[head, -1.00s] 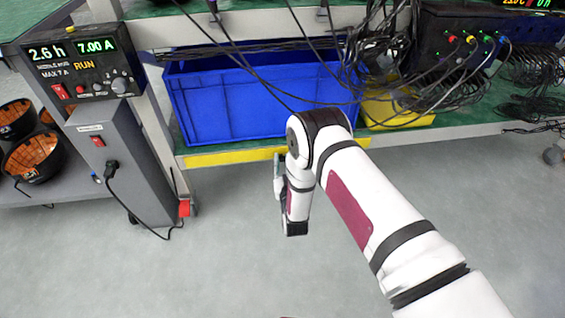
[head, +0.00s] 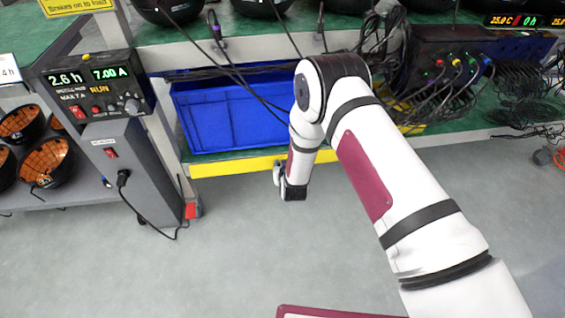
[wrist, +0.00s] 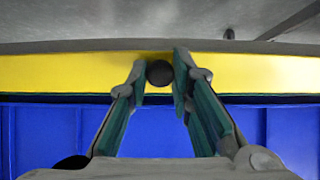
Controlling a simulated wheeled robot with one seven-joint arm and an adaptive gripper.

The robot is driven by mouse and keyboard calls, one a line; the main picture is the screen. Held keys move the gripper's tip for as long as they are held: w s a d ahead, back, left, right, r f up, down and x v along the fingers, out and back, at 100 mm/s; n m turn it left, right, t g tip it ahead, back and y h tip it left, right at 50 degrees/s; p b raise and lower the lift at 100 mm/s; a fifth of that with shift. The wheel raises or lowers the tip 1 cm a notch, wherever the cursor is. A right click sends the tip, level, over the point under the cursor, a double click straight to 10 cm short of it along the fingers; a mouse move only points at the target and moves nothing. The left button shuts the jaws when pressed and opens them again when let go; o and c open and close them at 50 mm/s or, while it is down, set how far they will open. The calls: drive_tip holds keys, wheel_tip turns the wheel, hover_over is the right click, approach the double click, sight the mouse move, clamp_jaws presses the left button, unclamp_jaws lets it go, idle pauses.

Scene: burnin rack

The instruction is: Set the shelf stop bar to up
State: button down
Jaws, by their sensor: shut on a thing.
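The shelf stop bar (head: 236,163) is a long yellow strip along the front edge of the lower shelf in the head view. It also crosses the wrist view as a yellow band (wrist: 60,74). A dark round knob (wrist: 160,72) stands out in front of the bar. My gripper (wrist: 160,84) has its two green-padded fingers on either side of the knob, shut on it. In the head view my gripper (head: 279,174) is at the bar's front, partly hidden by my arm. My arm also hides part of the bar's right side.
A blue bin (head: 215,125) stands on the lower shelf behind the bar. Dark cables (head: 450,105) hang loosely at the right. A grey power unit (head: 130,170) with a cord stands at the left. The floor in front is clear.

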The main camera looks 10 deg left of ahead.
sight(282, 158)
drive_tip(key=g, duration=0.1)
drive_tip(key=r+g+p, duration=0.1)
drive_tip(key=shift+a+r+g+h, duration=0.15)
drive_tip(key=shift+r+g+h, duration=0.15)
drive_tip(key=shift+h, duration=0.1)
drive_tip(key=shift+w+r+g+h, duration=0.25)
drive_tip(key=shift+r+g, duration=0.2)
drive_tip(key=shift+g, duration=0.65)
drive_tip(key=g, duration=0.1)
drive_tip(key=r+g+h+b, duration=0.1)
drive_tip(key=g, duration=0.1)
drive_tip(key=shift+w+a, duration=0.1)
drive_tip(key=shift+w, duration=0.2)
drive_tip(key=shift+w+a+r+g+h+b, duration=0.1)
drive_tip(key=shift+w+r+g+h+b, duration=0.15)
drive_tip(key=shift+g+b, duration=0.5)
drive_tip(key=shift+w+r+g+h+b, duration=0.1)
drive_tip(key=shift+r+g+h+b, duration=0.1)
drive_tip(key=shift+g+b, duration=0.55)
drive_tip(key=c, duration=1.4)
unclamp_jaws()
drive_tip(key=shift+s+r+p, duration=0.1)
drive_tip(key=shift+s+p, duration=0.05)
drive_tip(key=shift+p, duration=0.2)
